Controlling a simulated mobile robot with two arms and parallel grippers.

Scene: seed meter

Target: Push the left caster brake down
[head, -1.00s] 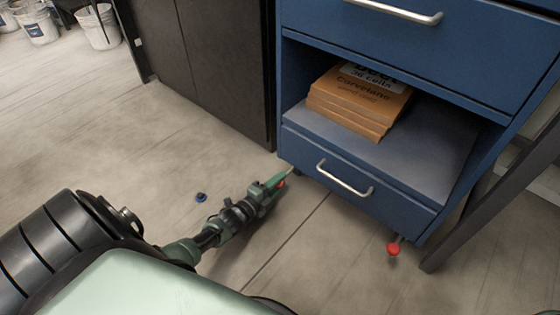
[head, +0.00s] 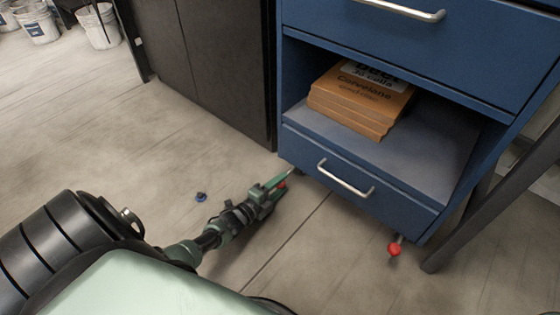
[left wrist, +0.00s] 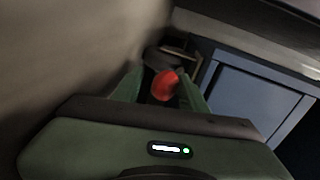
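The blue cabinet (head: 345,205) stands at the right of the head view. Its left caster brake is a red pedal (head: 282,184), mostly hidden behind my left gripper (head: 277,183) at the cabinet's lower left corner. In the left wrist view the red pedal (left wrist: 165,85) shows between the two green fingers of my left gripper (left wrist: 160,88), with the dark caster behind it. The fingers look apart; I cannot tell if they touch the pedal. The right caster brake, a red pedal (head: 394,249), sits under the cabinet's right corner. My right gripper is not in view.
A dark cabinet (head: 215,70) stands left of the blue one. A dark slanted leg (head: 480,205) is at the right. Orange boxes (head: 358,100) lie on the open shelf.

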